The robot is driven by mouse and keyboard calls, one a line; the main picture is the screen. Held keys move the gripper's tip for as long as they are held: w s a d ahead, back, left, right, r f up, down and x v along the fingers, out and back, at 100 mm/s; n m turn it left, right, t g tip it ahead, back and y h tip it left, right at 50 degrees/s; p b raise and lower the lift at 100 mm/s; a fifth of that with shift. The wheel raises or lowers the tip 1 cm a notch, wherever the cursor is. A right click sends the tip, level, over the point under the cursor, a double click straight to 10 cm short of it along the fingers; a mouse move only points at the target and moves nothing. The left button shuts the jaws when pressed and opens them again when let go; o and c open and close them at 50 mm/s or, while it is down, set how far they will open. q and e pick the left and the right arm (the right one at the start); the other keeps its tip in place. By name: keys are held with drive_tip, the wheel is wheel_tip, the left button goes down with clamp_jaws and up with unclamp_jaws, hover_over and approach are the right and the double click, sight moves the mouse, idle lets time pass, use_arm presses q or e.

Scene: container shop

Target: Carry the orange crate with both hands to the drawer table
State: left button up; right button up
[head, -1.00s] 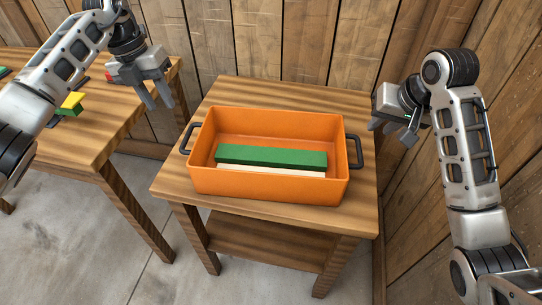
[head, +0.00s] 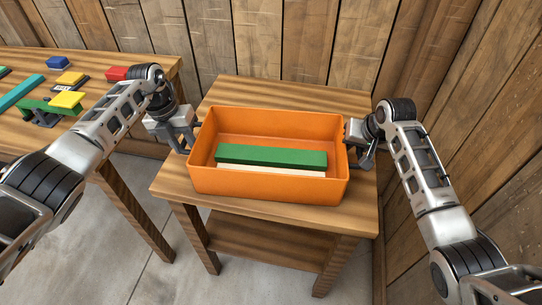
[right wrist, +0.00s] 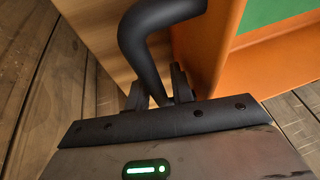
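The orange crate (head: 268,187) stands level on a small wooden table (head: 265,92). A green bar (head: 270,157) and a cream bar (head: 270,171) lie in it. My left gripper (head: 184,143) is at the crate's left end, its fingers over the dark handle there, which is mostly hidden. My right gripper (head: 364,158) is at the right end. In the right wrist view the black handle (right wrist: 150,35) runs down between my right fingers (right wrist: 160,92), beside the crate's orange wall (right wrist: 205,40). Whether either gripper is shut cannot be told. I see no drawer on either table.
A longer wooden table (head: 100,140) on the left carries a red block (head: 117,73), a blue block (head: 58,62), yellow blocks (head: 67,99) and a teal bar (head: 22,91). Plank walls (head: 270,40) close off the back and right. Bare floor (head: 110,270) lies in front.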

use_arm(q)
clamp_jaws()
use_arm(e)
clamp_jaws()
use_arm(q)
drive_tip(key=shift+r, duration=0.15)
use_arm(e)
drive_tip(key=shift+w+r, duration=0.1)
drive_tip(key=shift+r, duration=0.05)
